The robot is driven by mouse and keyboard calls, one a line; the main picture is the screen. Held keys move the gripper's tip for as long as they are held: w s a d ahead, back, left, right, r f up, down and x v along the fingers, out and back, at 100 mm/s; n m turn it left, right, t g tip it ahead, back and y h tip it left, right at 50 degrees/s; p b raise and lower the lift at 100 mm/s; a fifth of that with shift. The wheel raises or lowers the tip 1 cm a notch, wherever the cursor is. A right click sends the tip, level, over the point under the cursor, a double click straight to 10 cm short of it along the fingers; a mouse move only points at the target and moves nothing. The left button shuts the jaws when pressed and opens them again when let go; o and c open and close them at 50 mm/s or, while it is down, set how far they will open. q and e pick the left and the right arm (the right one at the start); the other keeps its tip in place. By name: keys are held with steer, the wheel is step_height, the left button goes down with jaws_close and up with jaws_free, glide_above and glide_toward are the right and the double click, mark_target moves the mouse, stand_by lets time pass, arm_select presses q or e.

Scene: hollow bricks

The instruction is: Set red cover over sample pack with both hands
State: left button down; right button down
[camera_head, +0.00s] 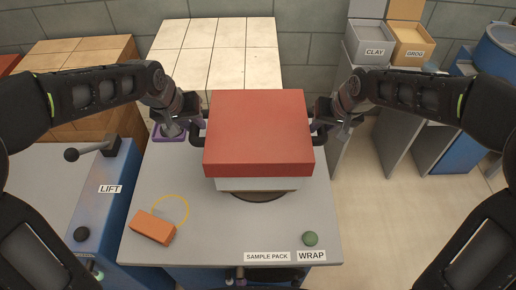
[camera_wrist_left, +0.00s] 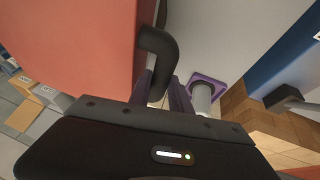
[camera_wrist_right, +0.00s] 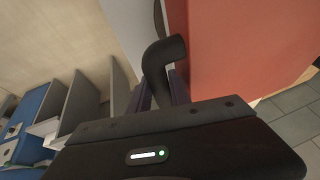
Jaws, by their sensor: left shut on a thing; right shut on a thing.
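The red cover (camera_head: 258,130) is a large box-like lid with a dark handle on each side. My left gripper (camera_head: 196,122) is shut on its left handle (camera_wrist_left: 156,45), and my right gripper (camera_head: 322,122) is shut on its right handle (camera_wrist_right: 160,60). The cover is over a pale block, the sample pack (camera_head: 257,184), whose lower front shows beneath the cover's front edge. The pack stands on a dark round base (camera_head: 258,196) on the grey table. Whether the cover touches the pack is hidden.
An orange block (camera_head: 152,227) with a yellow loop lies at the table's front left, a green ball (camera_head: 310,239) at the front right. A blue LIFT unit (camera_head: 108,190) with a lever is at left.

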arm_select(q)
steer(key=shift+f, duration=0.15)
arm_select(e)
steer(key=shift+f, duration=0.2)
